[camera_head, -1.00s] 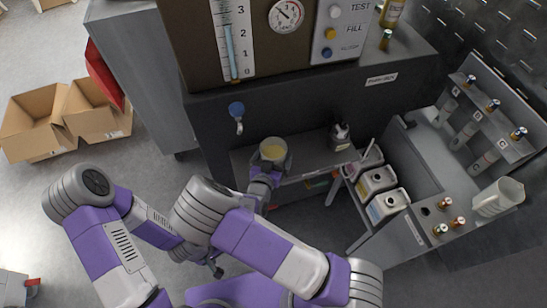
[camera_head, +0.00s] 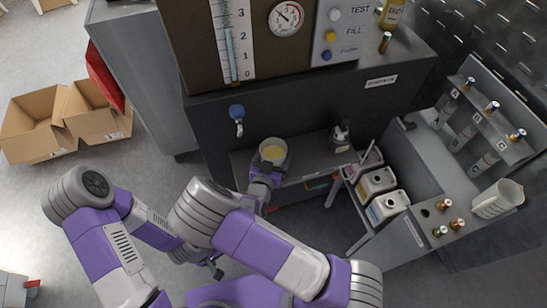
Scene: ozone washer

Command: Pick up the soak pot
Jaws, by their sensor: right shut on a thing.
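The soak pot (camera_head: 273,151) is a small grey round pot with yellowish contents, seen from above at the washer's low shelf. My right gripper (camera_head: 268,170) is at the pot's near side and is shut on it. Whether the pot touches the shelf cannot be told. My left gripper (camera_head: 216,270) hangs low near the bottom middle, far from the pot; its fingers are too small and dark to read.
The washer (camera_head: 300,100) with gauge and buttons stands behind the shelf (camera_head: 310,150). A blue-handled tap (camera_head: 238,118) is left of the pot, a dark bottle (camera_head: 340,135) right. White canisters (camera_head: 385,205) and a pitcher (camera_head: 497,198) are further right. Open cardboard boxes (camera_head: 45,130) lie left.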

